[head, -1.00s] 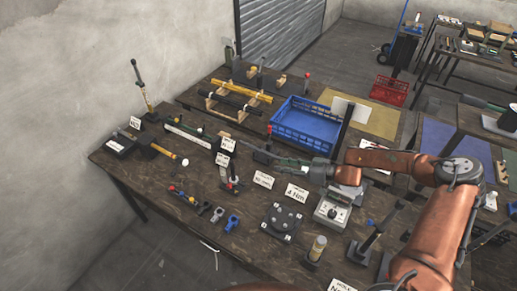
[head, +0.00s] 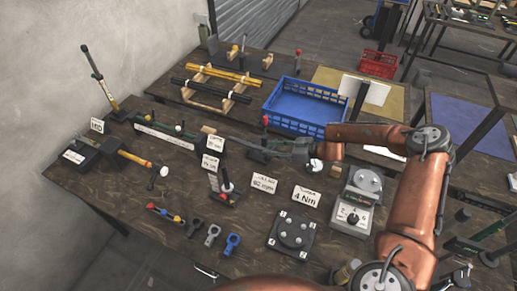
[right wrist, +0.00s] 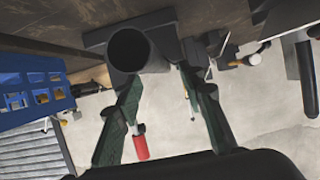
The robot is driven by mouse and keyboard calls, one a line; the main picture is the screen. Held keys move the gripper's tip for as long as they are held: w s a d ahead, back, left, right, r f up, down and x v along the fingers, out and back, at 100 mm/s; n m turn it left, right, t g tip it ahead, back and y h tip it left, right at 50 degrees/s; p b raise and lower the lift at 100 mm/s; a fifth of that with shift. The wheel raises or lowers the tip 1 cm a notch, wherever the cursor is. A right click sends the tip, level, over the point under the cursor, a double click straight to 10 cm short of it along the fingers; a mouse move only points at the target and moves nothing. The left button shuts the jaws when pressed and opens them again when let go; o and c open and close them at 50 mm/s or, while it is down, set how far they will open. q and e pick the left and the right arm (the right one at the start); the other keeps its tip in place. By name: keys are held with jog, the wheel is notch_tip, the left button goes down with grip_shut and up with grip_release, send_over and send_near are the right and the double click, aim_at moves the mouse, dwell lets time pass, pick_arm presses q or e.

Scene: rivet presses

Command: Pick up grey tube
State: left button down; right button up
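My right gripper (head: 240,141) reaches left over the workbench, behind the small white label cards. In the right wrist view its green-grey fingers (right wrist: 158,80) are spread apart with nothing between them. A dark grey tube (right wrist: 128,50) shows its round open end just beyond the left fingertip, against a dark block. It looks apart from the fingers, though contact cannot be ruled out. A dark tube (head: 207,89) and a yellow tube (head: 225,75) lie on a wooden rack at the back. My left gripper is not in view.
A blue crate (head: 300,122) stands behind the right gripper. A long gauge (head: 165,135) lies to its left. Label cards (head: 264,184), a black plate fixture (head: 291,236) and a dial device (head: 356,204) are in front. A red-handled tool (right wrist: 140,142) shows between the fingers, farther away.

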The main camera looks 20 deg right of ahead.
aim_at(260, 148)
jog(key=x, duration=0.3)
jog(key=shift+a+f, duration=0.1)
jog(key=shift+a, duration=0.05)
grip_shut()
dwell(0.3)
